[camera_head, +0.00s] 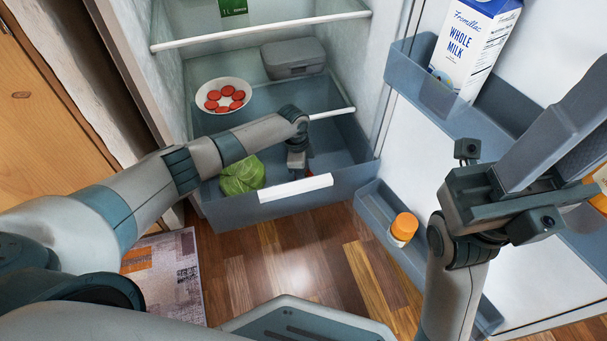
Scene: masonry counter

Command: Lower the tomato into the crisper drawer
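The crisper drawer (340,184) is pulled out at the bottom of the open fridge, with a white handle (295,188) on its front. A green lettuce (242,175) lies in its left part. My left arm reaches across from the left, and my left gripper (297,162) points down inside the drawer, right of the lettuce.
A white bowl of red slices (224,95) and a grey lidded container (293,58) stand on the shelf above the drawer. The door bins hold a milk carton (468,45) and an orange-capped bottle (403,229). A rug (170,275) lies at lower left.

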